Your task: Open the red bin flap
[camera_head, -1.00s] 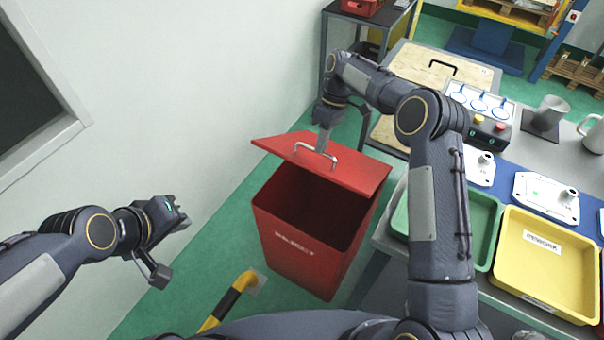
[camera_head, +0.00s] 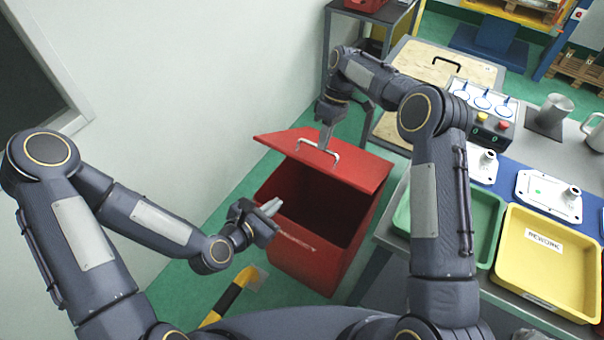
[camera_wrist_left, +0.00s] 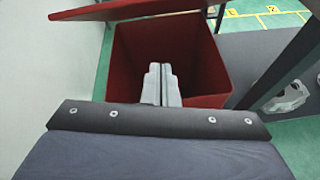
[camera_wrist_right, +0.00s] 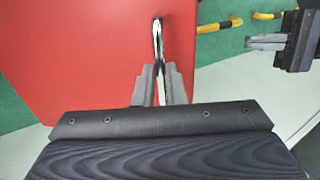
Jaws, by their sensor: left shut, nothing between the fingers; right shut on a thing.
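The red bin (camera_head: 300,256) stands on the green floor with its flap (camera_head: 352,167) raised at the back, leaving a wide dark opening. The flap has a metal bar handle (camera_head: 318,148). My right gripper (camera_head: 326,143) is shut on this handle; the right wrist view shows its fingers (camera_wrist_right: 160,88) at the bar over the red flap. My left gripper (camera_head: 270,207) is shut and empty, close to the bin's front left rim. In the left wrist view its closed fingers (camera_wrist_left: 161,84) point at the bin's opening, with the flap (camera_wrist_left: 135,9) at the top.
A bench at right holds a green tray (camera_head: 478,217), a yellow tray labelled REWORK (camera_head: 545,268) and white castings (camera_head: 548,196). A yellow-black rail (camera_head: 230,295) stands before the bin. A pale wall (camera_head: 190,80) rises at left.

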